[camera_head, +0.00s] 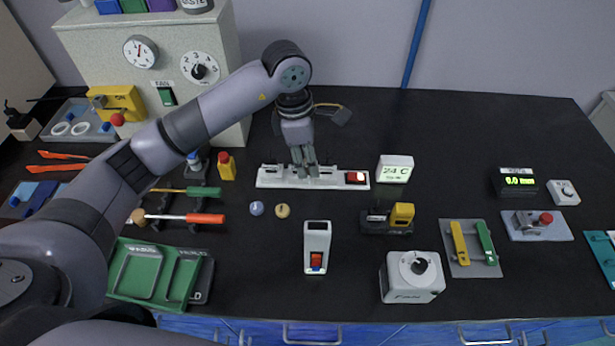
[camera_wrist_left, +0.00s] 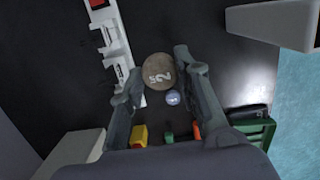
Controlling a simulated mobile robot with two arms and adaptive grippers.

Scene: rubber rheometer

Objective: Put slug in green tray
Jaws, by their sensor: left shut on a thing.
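My left gripper (camera_head: 304,165) is over the white strip in the head view, fingers pointing down. In the left wrist view the gripper (camera_wrist_left: 160,75) is shut on a round brown slug (camera_wrist_left: 157,72) marked with an S and a 2. The fingers hide this slug in the head view. A tan slug (camera_head: 282,210) and a blue-grey slug (camera_head: 256,208) lie on the black table; the blue-grey one also shows in the wrist view (camera_wrist_left: 172,97). A green tray (camera_head: 112,281) stands at the front left, and a green rim (camera_wrist_left: 266,140) shows at lower right in the wrist view.
The white strip (camera_head: 270,178) with a red switch lies under my gripper. A white device (camera_head: 317,240) stands front centre. The table around the slugs is clear.

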